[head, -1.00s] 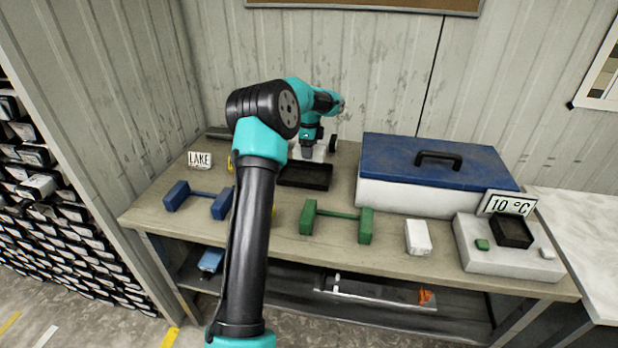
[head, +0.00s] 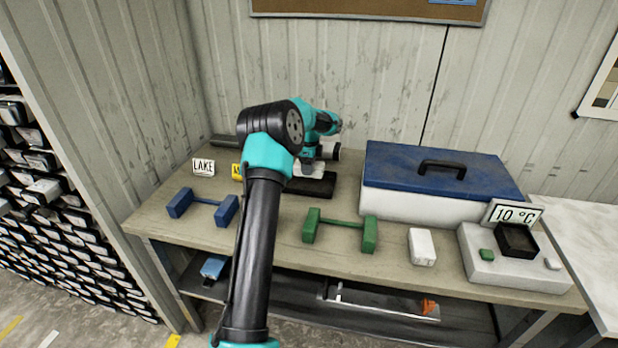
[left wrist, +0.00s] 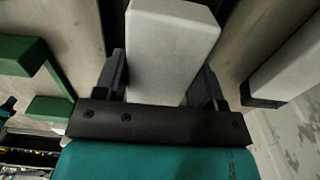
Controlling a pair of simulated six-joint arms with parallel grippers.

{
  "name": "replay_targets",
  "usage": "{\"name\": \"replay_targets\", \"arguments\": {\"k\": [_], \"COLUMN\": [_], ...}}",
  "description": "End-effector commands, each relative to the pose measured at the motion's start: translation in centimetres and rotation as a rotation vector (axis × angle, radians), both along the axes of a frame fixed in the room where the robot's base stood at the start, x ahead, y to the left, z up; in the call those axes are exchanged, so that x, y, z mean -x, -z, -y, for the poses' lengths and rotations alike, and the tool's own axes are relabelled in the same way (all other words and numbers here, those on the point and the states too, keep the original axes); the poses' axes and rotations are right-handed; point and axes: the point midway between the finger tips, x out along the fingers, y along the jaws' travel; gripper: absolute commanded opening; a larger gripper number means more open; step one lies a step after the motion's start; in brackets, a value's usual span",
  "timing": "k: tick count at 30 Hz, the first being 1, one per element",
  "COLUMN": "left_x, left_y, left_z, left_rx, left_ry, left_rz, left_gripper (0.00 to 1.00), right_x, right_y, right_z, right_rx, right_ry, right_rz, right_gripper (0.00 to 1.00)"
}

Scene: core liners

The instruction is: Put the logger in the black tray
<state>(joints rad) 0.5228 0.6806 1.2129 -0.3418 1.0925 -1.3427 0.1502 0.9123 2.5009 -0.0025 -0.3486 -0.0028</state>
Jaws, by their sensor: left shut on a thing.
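The white block I take for the logger (head: 315,170) is between the fingers of my left gripper (head: 313,160), near the back of the table. In the left wrist view the logger (left wrist: 172,45) fills the space between the two dark fingers of the gripper (left wrist: 165,88), which is shut on it. The black tray (head: 310,188) lies flat on the table. In the head view the logger overlaps the tray's back part; whether it touches the tray I cannot tell. My arm hides the tray's left side. My right gripper is not in view.
A blue stand (head: 203,206) is left of my arm, and a green stand (head: 340,230) is in front of the tray. A white block (head: 421,246), a blue-lidded box (head: 440,180) and a pale platform (head: 510,265) stand to the right. A LAKE sign (head: 204,167) is at the back left.

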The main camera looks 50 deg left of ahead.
Motion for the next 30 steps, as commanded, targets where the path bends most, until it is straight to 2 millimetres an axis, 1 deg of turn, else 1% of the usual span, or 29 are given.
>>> {"name": "replay_targets", "arguments": {"k": [10,14,18,21,30], "left_x": [0.0,0.0,0.1,0.0,0.0], "left_y": [0.4,1.9,4.0,4.9,5.1], "left_z": [0.0,0.0,0.0,0.0,0.0], "left_rx": [0.001,0.001,0.001,0.001,0.000], "left_ry": [0.000,0.000,0.000,0.000,0.000], "left_rz": [-0.001,-0.002,-0.002,-0.001,0.000], "left_gripper": [0.38,0.38,0.38,0.38,0.38], "right_x": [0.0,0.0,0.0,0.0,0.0], "right_y": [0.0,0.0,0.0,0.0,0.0], "right_z": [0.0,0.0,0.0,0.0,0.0], "right_rx": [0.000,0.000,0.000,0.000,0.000], "right_ry": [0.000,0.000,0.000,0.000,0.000], "right_rz": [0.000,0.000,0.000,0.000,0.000], "right_gripper": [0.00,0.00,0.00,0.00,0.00]}}
